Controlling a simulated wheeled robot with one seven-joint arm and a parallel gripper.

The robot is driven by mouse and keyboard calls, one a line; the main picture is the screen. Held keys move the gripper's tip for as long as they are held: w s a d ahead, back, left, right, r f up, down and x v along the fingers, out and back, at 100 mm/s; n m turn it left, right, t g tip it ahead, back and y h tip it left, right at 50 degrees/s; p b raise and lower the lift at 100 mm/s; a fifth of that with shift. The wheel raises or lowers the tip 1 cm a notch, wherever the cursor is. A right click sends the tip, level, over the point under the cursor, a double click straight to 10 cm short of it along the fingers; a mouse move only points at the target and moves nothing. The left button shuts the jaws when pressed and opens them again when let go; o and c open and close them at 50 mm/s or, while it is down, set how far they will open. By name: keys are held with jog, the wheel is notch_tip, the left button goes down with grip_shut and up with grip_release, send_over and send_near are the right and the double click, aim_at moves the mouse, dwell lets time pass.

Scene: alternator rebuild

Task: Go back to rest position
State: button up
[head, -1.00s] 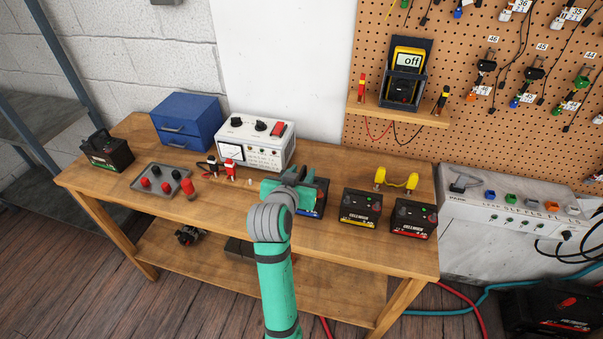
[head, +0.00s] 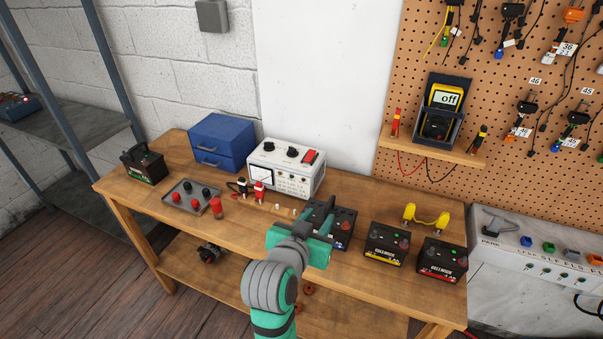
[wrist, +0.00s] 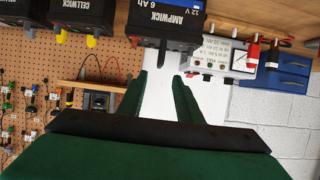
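The workbench (head: 140,197) holds a white meter unit (head: 287,172), a blue drawer box (head: 221,142), a grey tray (head: 187,200) and two batteries, one yellow-labelled (head: 386,243) and one red-labelled (head: 441,260). Wooden floor (head: 60,280) is clear at the left.

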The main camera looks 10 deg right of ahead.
jog(key=s+a+f+n+t+y, duration=0.1)
jog(key=s+a+f+n+y, duration=0.1)
jog(key=s+a+f, duration=0.3)
jog(key=s+a+f+n+t+y, duration=0.1)
jog(key=s+f+n, duration=0.15)
jog(key=f, duration=0.55)
jog(key=s+a+f+n+t+y, duration=0.1)
jog(key=s+a+f+n+y, duration=0.15)
jog(key=s+f, duration=0.3)
jog(key=s+a+y, duration=0.1)
jog(key=s+a, duration=0.1)
jog(key=s, duration=1)
jog(key=s+a+t+y, duration=0.1)
jog(key=s+a, duration=0.2)
jog(key=s, duration=0.9)
jog(key=shift+a+f, duration=0.3)
